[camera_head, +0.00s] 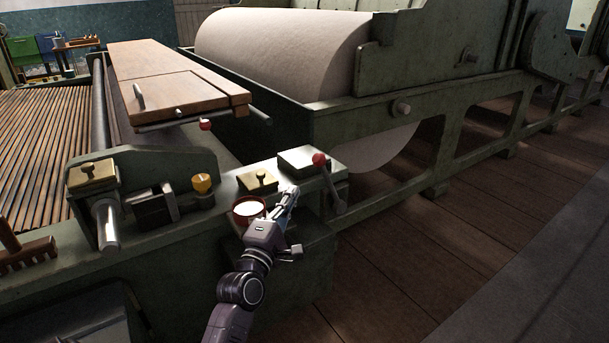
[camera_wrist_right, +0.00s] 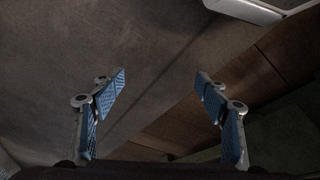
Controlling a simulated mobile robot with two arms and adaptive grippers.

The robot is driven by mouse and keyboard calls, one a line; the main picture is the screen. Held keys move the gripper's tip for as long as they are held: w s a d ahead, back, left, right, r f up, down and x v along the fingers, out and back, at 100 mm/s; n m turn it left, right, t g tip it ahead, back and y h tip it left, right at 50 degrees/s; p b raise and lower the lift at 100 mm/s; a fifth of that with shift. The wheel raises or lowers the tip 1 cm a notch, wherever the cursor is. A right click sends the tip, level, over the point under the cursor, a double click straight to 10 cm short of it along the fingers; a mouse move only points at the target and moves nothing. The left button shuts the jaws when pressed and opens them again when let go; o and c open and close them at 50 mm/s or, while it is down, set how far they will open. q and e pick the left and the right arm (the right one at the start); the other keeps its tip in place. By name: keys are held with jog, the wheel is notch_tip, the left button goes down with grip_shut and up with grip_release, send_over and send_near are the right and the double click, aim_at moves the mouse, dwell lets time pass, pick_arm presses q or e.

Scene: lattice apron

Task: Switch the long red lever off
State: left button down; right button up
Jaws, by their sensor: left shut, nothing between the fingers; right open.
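A lever with a red ball knob (camera_head: 319,160) and a grey arm (camera_head: 332,187) stands on the green machine's front corner, its knob up and leaning left. A second red knob (camera_head: 205,124) sits under the front edge of the wooden board; I cannot tell from the view which is the long lever. My left gripper (camera_head: 291,194) is shut and empty, a little below and left of the first lever; I cannot see it touching the lever. My right gripper (camera_wrist_right: 160,82) is open and empty over the floor in the right wrist view.
A red cup with white contents (camera_head: 249,209) stands close left of my left gripper. A small brass-topped block (camera_head: 258,181) and a yellow knob (camera_head: 202,183) are on the machine ledge. A large pale roller (camera_head: 285,50) lies behind. Wooden floor (camera_head: 430,250) is clear at right.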

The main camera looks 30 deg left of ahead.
pick_arm(q)
jog(key=b+x, duration=0.1)
jog(key=x, duration=0.9)
pick_arm(e)
jog(key=shift+w+a+f+t, duration=0.15)
jog(key=shift+w+a+t, duration=0.1)
jog(key=shift+w, duration=0.35)
jog(key=shift+w+a+f+t, duration=0.15)
jog(key=shift+w+t, duration=0.1)
jog(key=shift+w, duration=0.35)
jog(key=shift+d, duration=0.1)
